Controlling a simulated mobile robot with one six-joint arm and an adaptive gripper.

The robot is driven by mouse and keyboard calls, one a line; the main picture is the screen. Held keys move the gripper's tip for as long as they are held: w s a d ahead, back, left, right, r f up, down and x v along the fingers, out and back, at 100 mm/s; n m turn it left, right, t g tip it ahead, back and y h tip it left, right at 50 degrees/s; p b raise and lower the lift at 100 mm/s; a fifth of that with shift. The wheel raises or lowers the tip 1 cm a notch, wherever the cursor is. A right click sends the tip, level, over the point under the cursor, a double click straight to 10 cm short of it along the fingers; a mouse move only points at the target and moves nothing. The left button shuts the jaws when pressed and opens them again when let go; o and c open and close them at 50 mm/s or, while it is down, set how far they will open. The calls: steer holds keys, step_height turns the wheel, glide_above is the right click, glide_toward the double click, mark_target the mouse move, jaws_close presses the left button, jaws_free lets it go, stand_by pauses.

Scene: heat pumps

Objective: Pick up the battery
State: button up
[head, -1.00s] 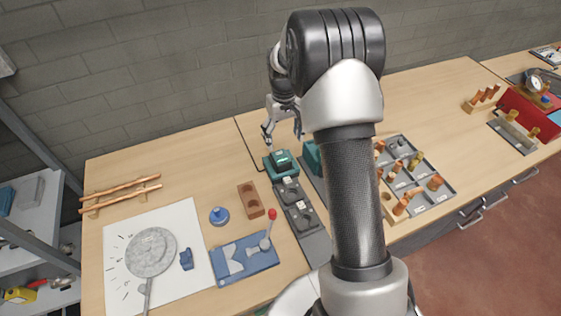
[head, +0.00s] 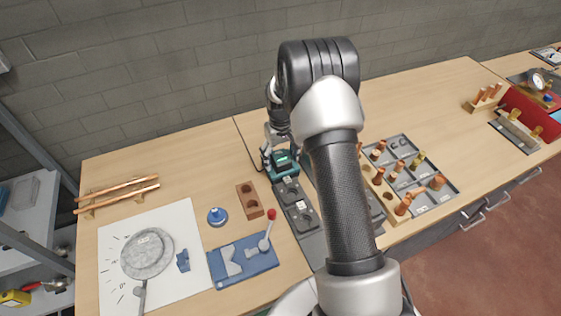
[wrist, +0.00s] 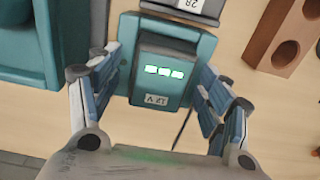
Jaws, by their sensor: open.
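The battery (wrist: 163,74) is a dark teal block with green lit bars and a 12 V label. It sits in a teal charger base (wrist: 207,45) on the bench, and it also shows in the head view (head: 281,160). My gripper (wrist: 160,82) is open, with one finger on each side of the battery in the wrist view. I cannot tell whether the fingers touch it. In the head view my gripper (head: 281,158) is low over the charger, partly hiding it.
A brown block with holes (head: 249,200) and a grey tray strip (head: 302,214) stand nearby. A teal object (wrist: 28,50) is beside the charger. A blue fixture with a red-knobbed lever (head: 243,262) is nearer. A parts tray with copper fittings (head: 440,203) is at right.

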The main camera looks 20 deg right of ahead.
mark_target(281, 156)
steer(key=shift+r, duration=0.1)
steer(key=c, duration=1.4)
steer(key=shift+r, duration=0.1)
steer(key=shift+c, duration=0.2)
step_height(281, 156, up, 20)
steer(key=p, duration=0.3)
steer(key=shift+p, duration=0.35)
